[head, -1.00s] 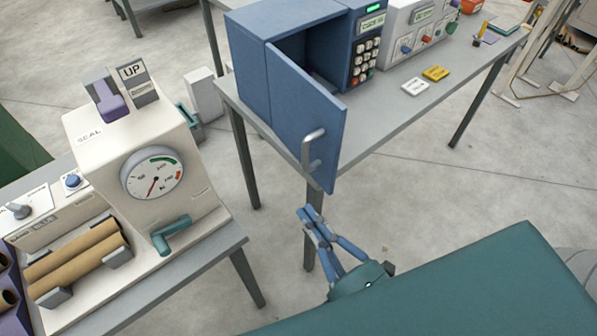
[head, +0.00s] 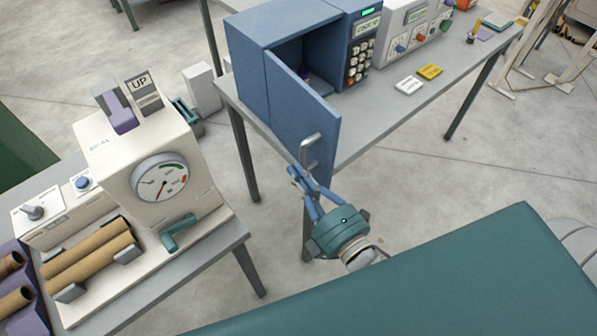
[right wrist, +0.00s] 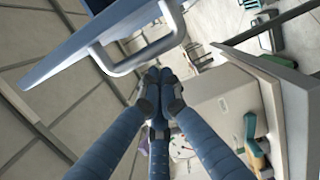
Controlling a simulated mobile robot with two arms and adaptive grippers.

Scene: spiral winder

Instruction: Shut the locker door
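The blue locker (head: 258,80) stands on the grey table with its dark interior showing. Its blue door (head: 300,115) is swung open toward me. A grey bar handle (head: 310,148) is on the door's outer face near the free edge. My right gripper (head: 297,171) is just below the handle, its fingertips drawn together. In the right wrist view the fingertips (right wrist: 161,84) meet close to the handle (right wrist: 140,55) but not around it; whether they touch the door is unclear. A small purple thing shows inside the locker. My left gripper is out of view.
A keypad unit (head: 362,50) adjoins the locker on the right. White and yellow tiles (head: 430,72) lie on the grey table (head: 400,110). A cream machine with a gauge (head: 160,177) stands at left. Open floor lies between the tables.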

